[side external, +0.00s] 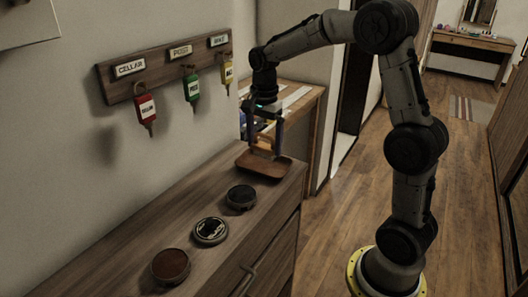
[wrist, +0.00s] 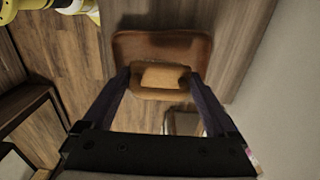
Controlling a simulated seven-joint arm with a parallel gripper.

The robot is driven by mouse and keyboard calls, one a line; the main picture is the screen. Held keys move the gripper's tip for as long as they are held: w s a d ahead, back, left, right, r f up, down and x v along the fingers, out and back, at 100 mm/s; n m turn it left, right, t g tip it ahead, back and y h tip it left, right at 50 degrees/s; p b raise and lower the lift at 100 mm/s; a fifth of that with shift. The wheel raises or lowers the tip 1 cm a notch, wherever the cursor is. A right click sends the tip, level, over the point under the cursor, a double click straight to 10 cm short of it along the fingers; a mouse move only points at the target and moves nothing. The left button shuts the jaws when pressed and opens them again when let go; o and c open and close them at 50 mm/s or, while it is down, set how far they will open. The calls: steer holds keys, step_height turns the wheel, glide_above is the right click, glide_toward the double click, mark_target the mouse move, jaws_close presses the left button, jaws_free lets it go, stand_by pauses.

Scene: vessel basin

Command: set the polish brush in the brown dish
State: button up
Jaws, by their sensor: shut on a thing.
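The brown dish (side external: 249,164) is a shallow tray near the far end of the wooden dresser top. It also shows in the wrist view (wrist: 135,46). My gripper (side external: 264,150) points down over the dish. In the wrist view its two fingers (wrist: 160,76) are shut on the polish brush (wrist: 165,77), a small tan block. The brush is over the dish, towards one side of it. I cannot tell whether its underside touches the dish floor. The brush is small and hard to make out in the side view.
A dark tin (side external: 241,196), a tin with a patterned lid (side external: 210,231) and a brown tin (side external: 171,266) stand in a row on the dresser (side external: 120,272). A key rack (side external: 165,66) with red, green and yellow tags hangs on the wall above.

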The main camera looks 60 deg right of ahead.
mark_target(264, 145)
steer(key=shift+w+f, duration=0.1)
steer(key=shift+f, duration=1.55)
steer(key=shift+f, duration=0.15)
steer(key=o, duration=1)
